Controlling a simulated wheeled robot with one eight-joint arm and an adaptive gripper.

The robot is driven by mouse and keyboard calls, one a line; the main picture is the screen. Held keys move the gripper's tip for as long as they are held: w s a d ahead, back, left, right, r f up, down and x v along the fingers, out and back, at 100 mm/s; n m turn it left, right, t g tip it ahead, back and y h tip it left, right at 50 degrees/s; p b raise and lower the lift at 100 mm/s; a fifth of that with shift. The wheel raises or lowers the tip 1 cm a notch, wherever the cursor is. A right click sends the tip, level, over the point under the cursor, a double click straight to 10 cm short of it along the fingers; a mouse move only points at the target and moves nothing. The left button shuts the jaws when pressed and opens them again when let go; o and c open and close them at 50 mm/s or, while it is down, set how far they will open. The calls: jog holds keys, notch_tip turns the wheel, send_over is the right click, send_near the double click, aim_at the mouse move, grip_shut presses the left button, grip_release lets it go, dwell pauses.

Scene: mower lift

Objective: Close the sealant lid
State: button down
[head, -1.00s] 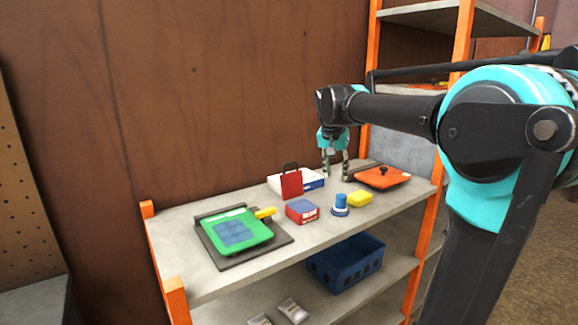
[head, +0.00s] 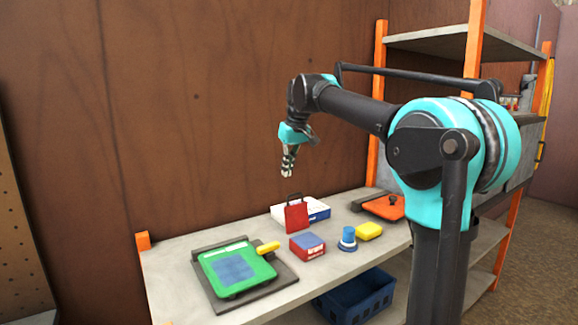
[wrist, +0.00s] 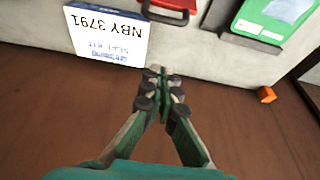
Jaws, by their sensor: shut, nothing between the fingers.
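No lid in view can be read as sealant. A green flat lid-like panel (head: 236,267) with a blue window and a yellow handle lies on a dark base at the shelf's left; part of it shows in the wrist view (wrist: 262,22). An orange-red lid-like panel (head: 382,206) with a dark knob lies low on a dark base at the right, partly hidden by my arm. My gripper (head: 288,165) is shut and empty, pointing down in the air above the back of the shelf. Its fingertips meet in the wrist view (wrist: 163,82).
A white box (head: 317,209) marked NBY 3791 stands behind a red handled item (head: 296,216). A red-blue box (head: 307,246), blue-capped item (head: 348,239) and yellow block (head: 369,231) stand in front. A blue crate (head: 358,298) sits below. A brown wall is behind.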

notch_tip(320, 180, down, 6)
jog(key=s+d, duration=0.1)
jog(key=shift+s+r, duration=0.15)
jog(key=shift+s, duration=0.25)
jog(key=shift+d, duration=0.15)
